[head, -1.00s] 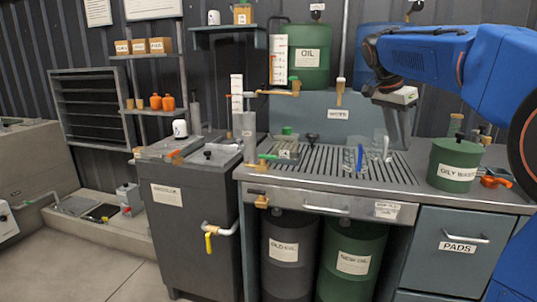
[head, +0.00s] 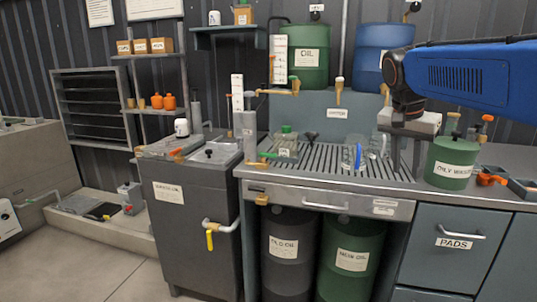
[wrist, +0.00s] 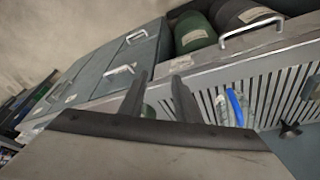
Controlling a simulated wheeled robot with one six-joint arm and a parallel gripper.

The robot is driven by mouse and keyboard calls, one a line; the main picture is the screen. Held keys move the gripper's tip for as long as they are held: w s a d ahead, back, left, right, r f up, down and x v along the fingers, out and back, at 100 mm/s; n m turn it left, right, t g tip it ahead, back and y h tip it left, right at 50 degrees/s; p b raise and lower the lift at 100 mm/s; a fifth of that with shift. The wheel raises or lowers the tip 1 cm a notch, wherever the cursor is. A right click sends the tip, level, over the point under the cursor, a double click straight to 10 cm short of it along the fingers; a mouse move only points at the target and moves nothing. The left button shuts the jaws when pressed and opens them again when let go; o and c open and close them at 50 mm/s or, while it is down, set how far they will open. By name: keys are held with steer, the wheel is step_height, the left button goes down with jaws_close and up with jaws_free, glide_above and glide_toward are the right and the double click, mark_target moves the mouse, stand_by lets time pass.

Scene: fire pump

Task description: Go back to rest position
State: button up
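My gripper (head: 405,168) hangs down over the right part of the slatted drain top (head: 330,160), left of the green oily waste can (head: 452,165). In the wrist view my gripper (wrist: 160,80) has its two dark fingers apart, with nothing held between them. A clear vessel with a blue part (head: 355,158) stands on the slats to the left of the fingers. The blue part also shows in the wrist view (wrist: 235,108), right of the fingers. My blue arm reaches in from the right.
A green-capped container (head: 286,143) stands at the slats' left. Green (head: 308,58) and blue (head: 380,55) barrels stand behind. Floor at left is clear.

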steer(key=s+a+f+n+t+y, duration=0.1)
steer(key=s+a+f+n, duration=0.2)
steer(key=s+f, duration=0.8)
steer(key=s+a+f+n+t+y, duration=0.1)
steer(key=s+a+f+n+y, duration=0.1)
steer(key=s+f+n, duration=0.4)
steer(key=s+a+f, duration=0.1)
steer(key=s+f, duration=0.4)
steer(key=s, duration=0.2)
steer(key=shift+s+n, duration=0.15)
steer(key=shift+n, duration=0.25)
steer(key=shift+o, duration=0.3)
steer(key=shift+a, duration=0.1)
